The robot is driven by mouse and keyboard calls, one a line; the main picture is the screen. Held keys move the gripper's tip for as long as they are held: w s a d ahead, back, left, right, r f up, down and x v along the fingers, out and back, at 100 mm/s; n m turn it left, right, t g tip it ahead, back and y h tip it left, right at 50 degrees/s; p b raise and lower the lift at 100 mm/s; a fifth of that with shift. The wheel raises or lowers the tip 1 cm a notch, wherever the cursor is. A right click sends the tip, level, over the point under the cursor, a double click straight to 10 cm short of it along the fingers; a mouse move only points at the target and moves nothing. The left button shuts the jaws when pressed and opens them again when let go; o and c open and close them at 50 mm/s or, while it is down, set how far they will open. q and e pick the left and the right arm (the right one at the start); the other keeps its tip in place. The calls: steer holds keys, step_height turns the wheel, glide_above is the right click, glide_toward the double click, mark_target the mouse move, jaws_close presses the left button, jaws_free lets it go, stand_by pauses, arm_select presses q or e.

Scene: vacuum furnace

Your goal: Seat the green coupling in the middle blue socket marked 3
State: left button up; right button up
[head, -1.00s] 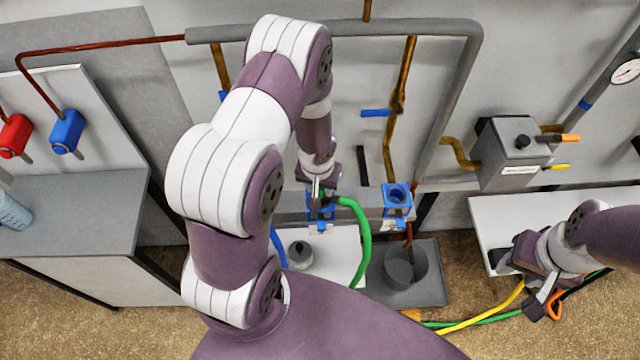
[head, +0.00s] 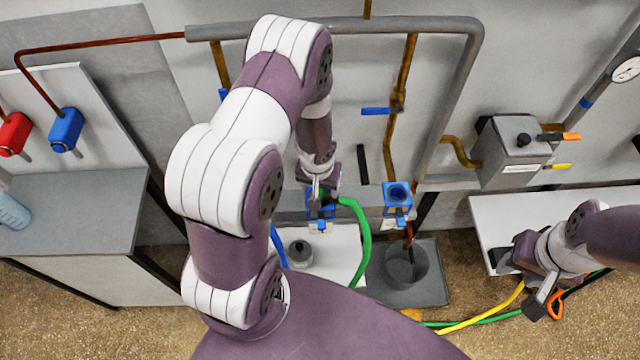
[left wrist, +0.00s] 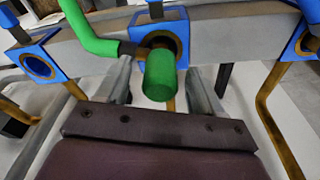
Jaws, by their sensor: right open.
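The green coupling (left wrist: 160,76) is at the middle blue socket (left wrist: 160,38) in the left wrist view. Its rounded end sticks out toward the camera and its hose bends off to the upper left. How deep it sits is hidden. My left gripper (left wrist: 163,85) is open, with one finger on each side of the coupling and a visible gap to both. In the head view my left gripper (head: 318,188) is over the middle socket (head: 322,209), hiding most of the coupling; the green hose (head: 363,240) hangs to its right. My right gripper (head: 524,281) is open at the lower right.
Another blue socket (head: 397,197) is to the right on the grey rail, and one (left wrist: 38,65) is at left in the wrist view. A grey tray with a round cup (head: 405,267) stands below. A grey valve box (head: 513,150) is on the right, above a white shelf (head: 485,215).

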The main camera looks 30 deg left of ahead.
arm_select(q)
step_height(320, 180, up, 12)
steer(key=s+p, duration=0.2)
steer(key=p, duration=0.3)
steer(key=shift+d+r+p, duration=0.2)
steer(key=shift+r+p, duration=0.05)
steer(key=shift+p, duration=0.05)
steer(key=shift+w, duration=0.1)
